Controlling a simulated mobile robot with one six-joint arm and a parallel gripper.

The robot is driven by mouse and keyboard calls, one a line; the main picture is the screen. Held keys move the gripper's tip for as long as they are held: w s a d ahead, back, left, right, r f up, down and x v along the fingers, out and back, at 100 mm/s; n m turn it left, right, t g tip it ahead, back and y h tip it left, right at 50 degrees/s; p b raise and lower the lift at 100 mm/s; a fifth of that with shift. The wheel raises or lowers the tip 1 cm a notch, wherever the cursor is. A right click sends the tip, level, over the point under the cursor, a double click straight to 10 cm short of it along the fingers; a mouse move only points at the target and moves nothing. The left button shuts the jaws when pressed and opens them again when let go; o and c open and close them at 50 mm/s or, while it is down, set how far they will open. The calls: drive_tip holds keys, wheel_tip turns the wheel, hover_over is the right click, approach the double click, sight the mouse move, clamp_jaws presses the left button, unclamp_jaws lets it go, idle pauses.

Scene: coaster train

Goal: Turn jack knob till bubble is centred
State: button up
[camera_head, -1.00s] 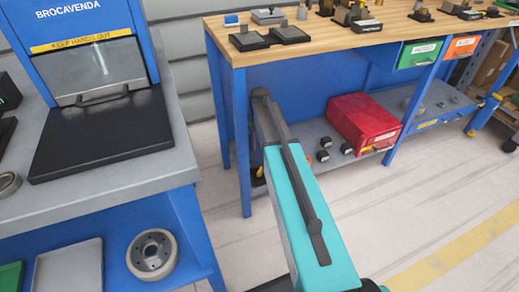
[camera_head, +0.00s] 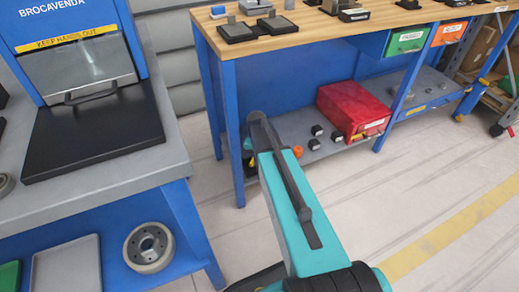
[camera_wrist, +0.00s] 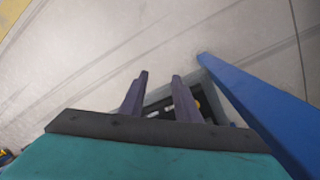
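I cannot make out a jack knob or a bubble level for certain in either view. My gripper (camera_wrist: 160,78) shows in the wrist view as two dark purple fingers, apart, with nothing seen held between them. Beyond and between the fingers is a grey shelf edge with dark items and a small yellow spot (camera_wrist: 196,103), too partial to name. In the head view my teal arm reaches towards the bench's left end. My fingers cannot be made out there.
A wooden-topped blue workbench (camera_head: 222,60) bears small fixtures. Its lower shelf holds a red case (camera_head: 352,108), small black blocks (camera_head: 337,136) and an orange round thing (camera_head: 297,151). A blue press (camera_head: 75,60) stands at left. A blue leg (camera_wrist: 255,105) is right of my fingers.

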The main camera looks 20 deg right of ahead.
drive_tip(key=s+a+f+n+g, duration=0.1)
drive_tip(key=s+a+f, duration=0.4)
drive_tip(key=s, duration=0.5)
drive_tip(key=s+a+f+n+g+b, duration=0.1)
drive_tip(key=s+a+f+n, duration=0.3)
drive_tip(key=s, duration=0.7)
drive_tip(key=s+a+f+n+g, duration=0.1)
drive_tip(key=s+a+f+n, duration=0.1)
drive_tip(key=s+a+f, duration=0.6)
drive_tip(key=s+f, duration=0.3)
drive_tip(key=shift+s+f+n+y, duration=0.2)
drive_tip(key=shift+f+n+y, duration=0.1)
drive_tip(key=shift+y, duration=0.1)
drive_tip(key=shift+s, duration=0.15)
